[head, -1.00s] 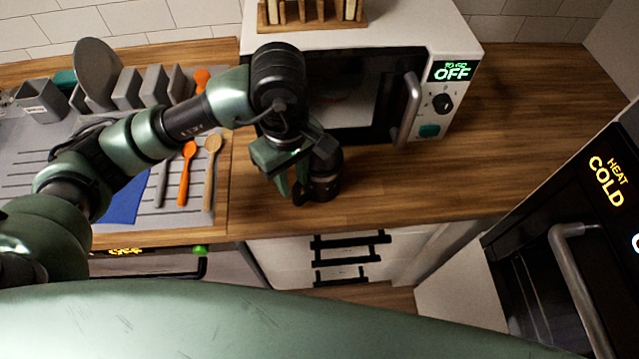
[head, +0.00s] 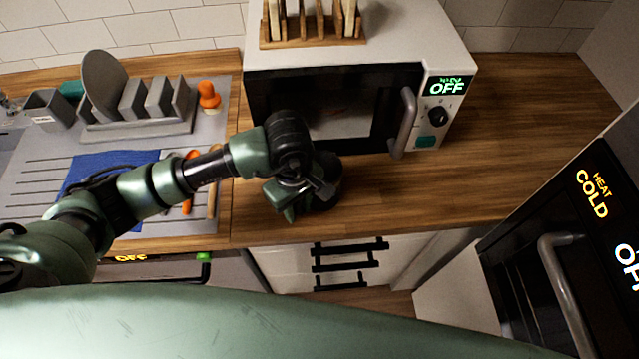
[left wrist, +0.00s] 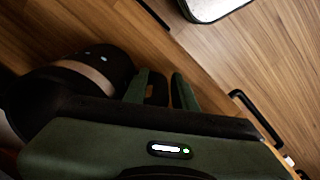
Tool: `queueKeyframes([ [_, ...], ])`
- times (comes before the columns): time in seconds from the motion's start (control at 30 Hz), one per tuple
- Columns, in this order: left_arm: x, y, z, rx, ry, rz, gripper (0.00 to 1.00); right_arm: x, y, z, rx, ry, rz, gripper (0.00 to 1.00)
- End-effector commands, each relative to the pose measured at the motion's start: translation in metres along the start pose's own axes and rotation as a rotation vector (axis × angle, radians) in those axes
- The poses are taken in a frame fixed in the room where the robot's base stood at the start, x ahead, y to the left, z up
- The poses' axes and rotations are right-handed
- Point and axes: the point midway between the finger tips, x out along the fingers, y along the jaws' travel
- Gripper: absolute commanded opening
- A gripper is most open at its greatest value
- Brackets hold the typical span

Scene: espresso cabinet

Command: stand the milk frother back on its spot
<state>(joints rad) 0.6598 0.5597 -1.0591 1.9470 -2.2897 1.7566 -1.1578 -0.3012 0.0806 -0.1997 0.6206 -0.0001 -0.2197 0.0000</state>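In the left wrist view the frother (left wrist: 85,72) is a black rounded body with a copper-coloured band, at the left. My left gripper (left wrist: 162,82) is low at its side, its two green fingers apart. A dark handle-like part shows between the fingers. I cannot tell whether they touch it. My right gripper is not in view. The frother's spot cannot be made out.
The microwave (head: 340,75) stands behind, with a wooden rack (head: 312,42) on top. A drying rack (head: 140,127), a blue cloth (head: 85,172) and orange utensils are at the left. Counter right of the microwave is clear. Drawer handles (head: 345,265) stick out below the counter's front edge.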

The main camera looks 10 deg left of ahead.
Motion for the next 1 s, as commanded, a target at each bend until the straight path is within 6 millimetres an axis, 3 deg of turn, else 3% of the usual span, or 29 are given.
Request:
queueKeyframes([
  [0.03, -0.0002, 0.0001, 0.0000, 0.000, 0.000, 0.000, 0.19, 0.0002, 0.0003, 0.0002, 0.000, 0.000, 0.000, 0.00],
  [0.1, -0.0003, 0.0001, 0.0000, 0.000, 0.000, 0.000, 0.00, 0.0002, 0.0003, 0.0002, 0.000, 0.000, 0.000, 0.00],
  [1.0, -0.0012, 0.0005, -0.0003, -0.001, 0.000, 0.002, 0.00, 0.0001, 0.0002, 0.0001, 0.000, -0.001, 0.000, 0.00],
])
